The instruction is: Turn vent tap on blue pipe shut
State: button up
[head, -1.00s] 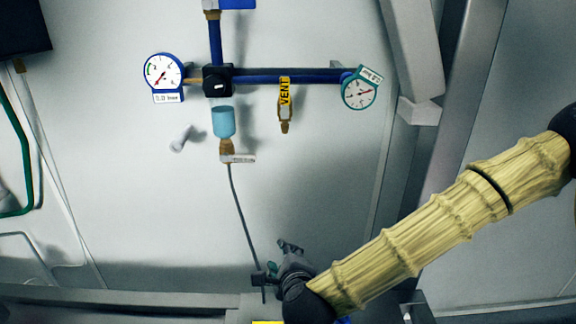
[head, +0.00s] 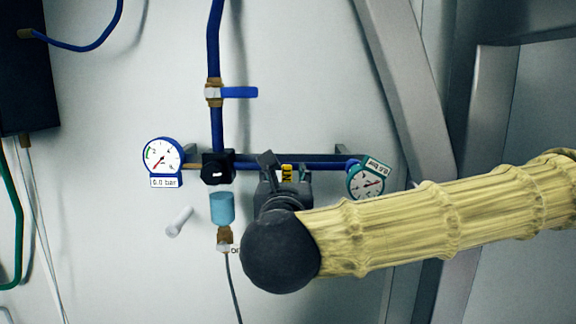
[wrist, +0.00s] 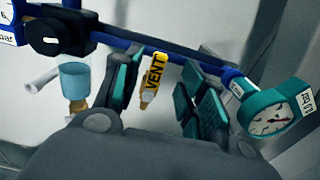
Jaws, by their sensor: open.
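The vent tap has a yellow handle marked VENT (wrist: 156,72) and a small brass body (wrist: 146,96) that hangs below the blue pipe (wrist: 190,62). The handle lies in line with the brass body. In the head view the handle (head: 287,172) shows partly behind my gripper, and the brass body is hidden. The blue pipe (head: 250,158) runs level along the wall. My gripper (head: 285,168) is open just below the pipe. In the wrist view the handle appears between the spread fingers of my gripper (wrist: 158,82), with gaps on both sides; I see no contact.
A round gauge (head: 366,182) is close to the right finger. A black block (head: 217,167), a light-blue bowl (head: 222,208) and a left gauge (head: 162,156) lie to the left. A blue-handled valve (head: 238,92) is above. A white peg (head: 178,222) sticks out lower left.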

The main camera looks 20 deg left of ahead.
aim_at(287, 170)
jog(key=p+x, duration=0.2)
jog(key=x, duration=0.5)
jog(key=shift+w+f, duration=0.1)
jog(key=shift+w, duration=0.15)
grip_shut()
